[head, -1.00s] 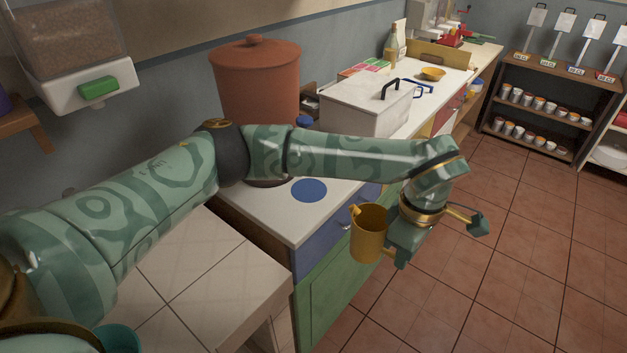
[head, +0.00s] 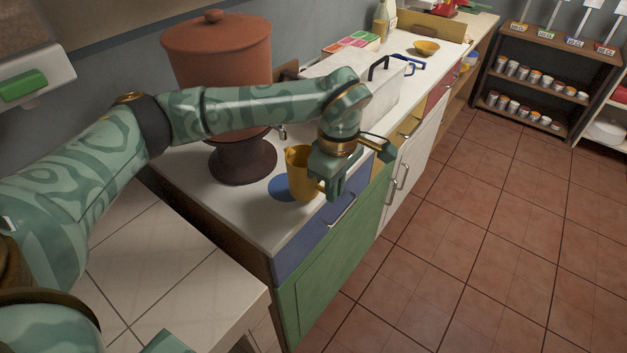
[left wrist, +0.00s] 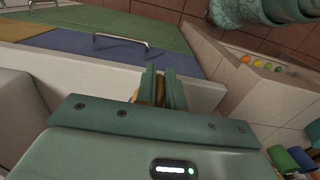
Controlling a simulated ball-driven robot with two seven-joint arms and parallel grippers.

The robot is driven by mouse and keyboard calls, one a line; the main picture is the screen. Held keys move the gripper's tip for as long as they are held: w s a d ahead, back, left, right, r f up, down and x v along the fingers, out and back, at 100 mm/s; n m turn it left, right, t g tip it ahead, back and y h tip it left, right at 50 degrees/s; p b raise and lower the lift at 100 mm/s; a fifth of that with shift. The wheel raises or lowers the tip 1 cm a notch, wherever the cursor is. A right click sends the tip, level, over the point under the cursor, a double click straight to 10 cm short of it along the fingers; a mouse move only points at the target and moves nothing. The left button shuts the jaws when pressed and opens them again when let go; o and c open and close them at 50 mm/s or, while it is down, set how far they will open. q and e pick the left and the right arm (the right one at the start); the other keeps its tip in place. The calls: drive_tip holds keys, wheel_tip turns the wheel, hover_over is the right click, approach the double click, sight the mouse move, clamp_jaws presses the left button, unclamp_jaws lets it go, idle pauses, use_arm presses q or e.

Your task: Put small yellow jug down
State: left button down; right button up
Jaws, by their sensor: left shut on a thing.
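The small yellow jug (head: 301,176) is upright at the front part of the white counter (head: 232,215). It overlaps the right side of a flat blue round spot (head: 279,187) on the counter. I cannot tell whether its base touches the surface. My left gripper (head: 326,184) is at the jug's right side and shut on it. In the left wrist view the fingers (left wrist: 163,92) are close together with a sliver of yellow jug (left wrist: 160,91) between them; most of the jug is hidden there. My right gripper does not show.
A large terracotta pot (head: 218,55) on a brown stand (head: 241,160), with a small tap, is left behind the jug. A white box with a black handle (head: 379,68) is behind my wrist. Bare counter lies in front of the jug; its front edge is close on the right.

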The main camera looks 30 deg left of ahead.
sight(314, 184)
use_arm(q)
drive_tip(key=shift+a, duration=0.35)
drive_tip(key=a, duration=0.4)
drive_tip(key=shift+w+a+b, duration=0.25)
drive_tip(key=shift+w+b, duration=0.05)
drive_tip(key=shift+b, duration=0.05)
drive_tip(key=shift+f, duration=0.7)
drive_tip(key=shift+f+b, duration=0.1)
drive_tip(key=shift+b, duration=0.2)
drive_tip(key=shift+d, duration=0.15)
drive_tip(key=c, duration=1.5)
unclamp_jaws()
